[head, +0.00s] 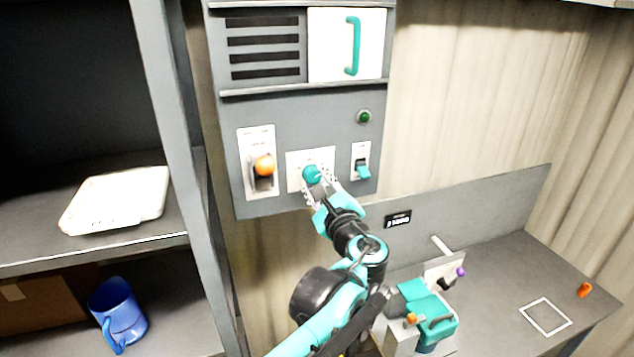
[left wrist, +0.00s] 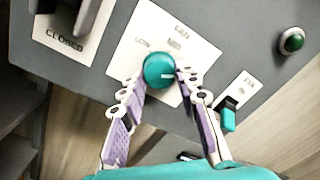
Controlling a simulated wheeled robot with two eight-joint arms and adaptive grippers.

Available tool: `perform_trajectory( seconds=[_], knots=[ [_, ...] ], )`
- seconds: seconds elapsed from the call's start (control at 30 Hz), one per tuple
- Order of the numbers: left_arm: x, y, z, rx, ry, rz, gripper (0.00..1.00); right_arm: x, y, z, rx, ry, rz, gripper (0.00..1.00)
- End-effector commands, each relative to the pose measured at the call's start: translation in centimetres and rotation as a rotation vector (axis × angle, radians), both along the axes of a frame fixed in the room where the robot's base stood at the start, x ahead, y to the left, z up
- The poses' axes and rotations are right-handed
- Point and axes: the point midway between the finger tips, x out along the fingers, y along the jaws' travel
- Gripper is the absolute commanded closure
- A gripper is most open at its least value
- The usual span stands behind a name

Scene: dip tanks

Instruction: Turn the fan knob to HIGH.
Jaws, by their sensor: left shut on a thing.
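The fan knob (head: 312,174) is a round teal knob on a white plate on the grey wall panel. The plate (left wrist: 135,42) reads LOW, MED and FAN; no HIGH label is readable, and a finger covers part of the plate's right side. My left gripper (head: 318,186) is shut on the knob, one finger on each side, as the left wrist view also shows (left wrist: 160,82). My right gripper is not in view.
An orange-knobbed lever (head: 263,166) is left of the knob; a teal switch (head: 362,168) and green button (head: 364,117) are right. A teal-handled white door (head: 346,45) is above. A blue mug (head: 117,312) and white tray (head: 118,200) stand on shelves. A workbench (head: 500,290) is lower right.

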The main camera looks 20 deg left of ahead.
Motion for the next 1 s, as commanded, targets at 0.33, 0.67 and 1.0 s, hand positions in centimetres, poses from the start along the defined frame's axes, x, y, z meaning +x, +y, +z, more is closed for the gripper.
perform_trajectory(
  seconds=[0.33,0.67,1.0],
  knots=[
    [0.0,0.0,-0.1,-0.002,0.000,0.000,0.47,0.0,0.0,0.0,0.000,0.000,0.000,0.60],
    [-1.7,-1.2,-0.1,-0.001,0.000,-0.004,0.47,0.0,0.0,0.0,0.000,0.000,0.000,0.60],
    [-7.8,-5.2,-0.4,-0.002,0.001,-0.004,0.47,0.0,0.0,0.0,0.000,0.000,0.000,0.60]
  ],
)
